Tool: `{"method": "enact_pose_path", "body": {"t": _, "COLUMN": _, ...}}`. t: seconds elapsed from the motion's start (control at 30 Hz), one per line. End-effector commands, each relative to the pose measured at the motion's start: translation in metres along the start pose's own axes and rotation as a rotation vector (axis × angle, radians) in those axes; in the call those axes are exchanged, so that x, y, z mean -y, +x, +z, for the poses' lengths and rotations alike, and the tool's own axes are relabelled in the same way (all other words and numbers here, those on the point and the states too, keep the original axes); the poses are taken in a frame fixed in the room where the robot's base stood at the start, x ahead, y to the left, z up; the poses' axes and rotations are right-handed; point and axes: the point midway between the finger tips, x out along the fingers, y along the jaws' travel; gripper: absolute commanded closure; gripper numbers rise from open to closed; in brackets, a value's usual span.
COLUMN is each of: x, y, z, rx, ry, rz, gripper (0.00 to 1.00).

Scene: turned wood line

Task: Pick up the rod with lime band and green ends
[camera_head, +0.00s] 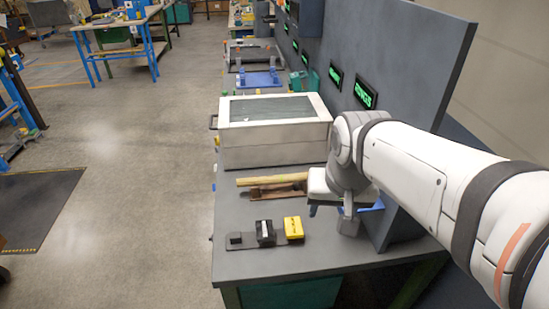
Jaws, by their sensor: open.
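A plain tan wooden rod (272,179) lies across the bench behind a brown holder or tray (277,192). I see no lime band or green ends on it. No rod with a lime band and green ends can be made out in this view. My gripper (330,206) is over the right part of the bench, just right of the brown holder. It is open, with nothing seen between its fingers. My wrist and arm hide part of the bench behind them.
A white box with a glass lid (275,130) stands behind the rod. A black fixture (265,234) and a yellow block (293,228) are near the front. A tall grey panel (410,70) borders the right. The bench's front edge (300,278) is clear.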

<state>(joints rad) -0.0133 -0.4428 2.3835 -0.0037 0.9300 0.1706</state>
Motion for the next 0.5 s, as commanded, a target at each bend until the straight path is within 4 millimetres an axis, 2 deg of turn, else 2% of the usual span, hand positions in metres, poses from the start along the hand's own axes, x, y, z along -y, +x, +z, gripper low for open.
{"method": "enact_pose_path", "body": {"t": 0.03, "x": 0.005, "y": 0.006, "z": -0.019, "rx": 0.018, "ry": 0.062, "rz": 0.002, "gripper": 0.47}}
{"method": "enact_pose_path", "body": {"t": 0.1, "x": 0.011, "y": 0.011, "z": -0.045, "rx": 0.04, "ry": 0.167, "rz": 0.007, "gripper": 0.47}}
{"method": "enact_pose_path", "body": {"t": 0.27, "x": 0.028, "y": 0.032, "z": -0.103, "rx": 0.084, "ry": 0.404, "rz": 0.026, "gripper": 0.47}}
{"method": "enact_pose_path", "body": {"t": 0.5, "x": 0.054, "y": 0.086, "z": -0.181, "rx": 0.142, "ry": 0.758, "rz": 0.078, "gripper": 0.47}}
